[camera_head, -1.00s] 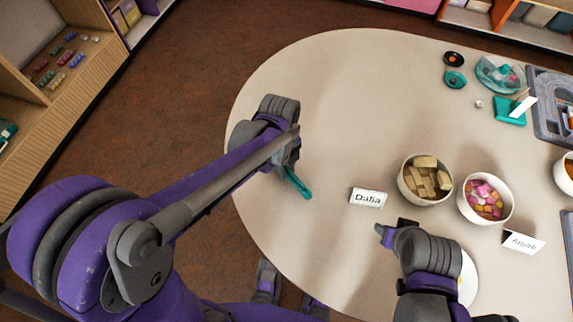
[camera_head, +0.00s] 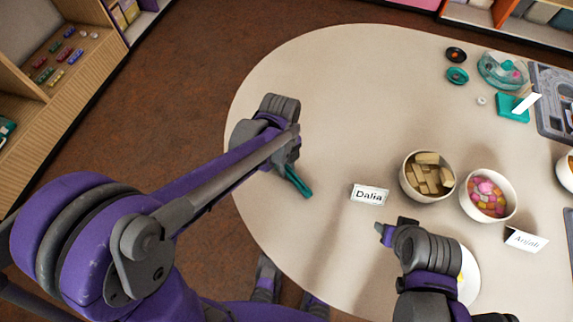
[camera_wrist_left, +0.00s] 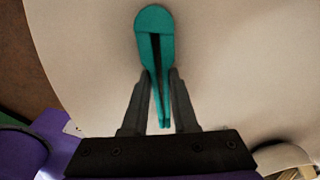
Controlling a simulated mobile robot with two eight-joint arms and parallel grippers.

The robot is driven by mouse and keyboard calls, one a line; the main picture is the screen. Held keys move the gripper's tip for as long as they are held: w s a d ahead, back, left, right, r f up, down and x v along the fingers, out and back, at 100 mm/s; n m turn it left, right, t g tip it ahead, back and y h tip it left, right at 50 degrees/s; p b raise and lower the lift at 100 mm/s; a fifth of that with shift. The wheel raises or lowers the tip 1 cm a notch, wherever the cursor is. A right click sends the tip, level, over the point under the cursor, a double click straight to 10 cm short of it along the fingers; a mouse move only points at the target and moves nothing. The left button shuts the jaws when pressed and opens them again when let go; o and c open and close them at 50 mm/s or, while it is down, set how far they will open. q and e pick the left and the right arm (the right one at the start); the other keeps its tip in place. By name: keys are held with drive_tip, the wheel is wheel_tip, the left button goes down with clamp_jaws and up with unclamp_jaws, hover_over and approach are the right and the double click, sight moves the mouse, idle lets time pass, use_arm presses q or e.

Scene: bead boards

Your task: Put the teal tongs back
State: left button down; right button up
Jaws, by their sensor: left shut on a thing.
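The teal tongs (camera_head: 298,181) are held by my left gripper (camera_head: 287,166) over the left part of the round table. In the left wrist view the tongs (camera_wrist_left: 154,50) lie between the two dark fingers of the left gripper (camera_wrist_left: 159,95), which is shut on them. The rounded end points away from the gripper and the two thin tips lie between the fingers. My right gripper (camera_head: 385,232) is near the front of the table, left of a white plate; its finger gap is not clear.
A "Dalia" card (camera_head: 369,194) stands near a bowl of tan blocks (camera_head: 408,186). A bowl of pink pieces (camera_head: 468,205) and another card (camera_head: 525,239) are to its right. A white plate (camera_head: 470,285) is partly behind my right arm. The table's (camera_head: 330,90) back left is clear.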

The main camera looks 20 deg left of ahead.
use_arm(q)
drive_tip(key=shift+f, duration=0.1)
drive_tip(key=c, duration=0.6)
unclamp_jaws()
